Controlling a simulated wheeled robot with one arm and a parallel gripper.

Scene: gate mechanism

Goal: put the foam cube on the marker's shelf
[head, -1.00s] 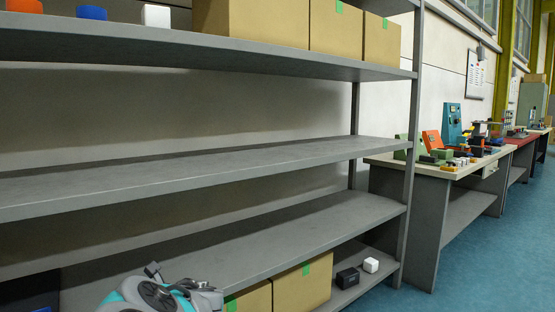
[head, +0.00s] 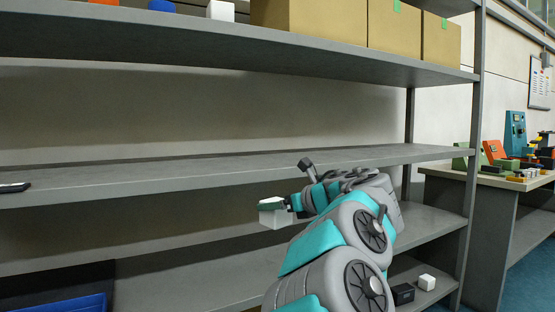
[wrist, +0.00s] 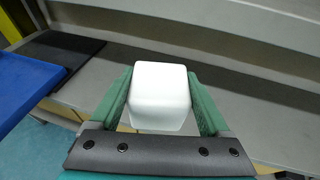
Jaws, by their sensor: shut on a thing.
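My gripper (head: 278,205) is shut on a white cube (head: 271,215), which I take as the foam cube. In the wrist view the cube (wrist: 160,95) sits between the two green fingers of my gripper (wrist: 160,100). In the head view the cube shows just below the front edge of the middle shelf (head: 150,180). A small slim black object (head: 14,187) lies at the far left of that shelf, cut by the picture edge. It may be the marker; I cannot tell for certain.
The middle shelf is otherwise bare. Lower right are a black block (head: 403,293) and a white cube (head: 426,282). The wrist view shows a blue tray (wrist: 22,88) and black panel (wrist: 62,52).

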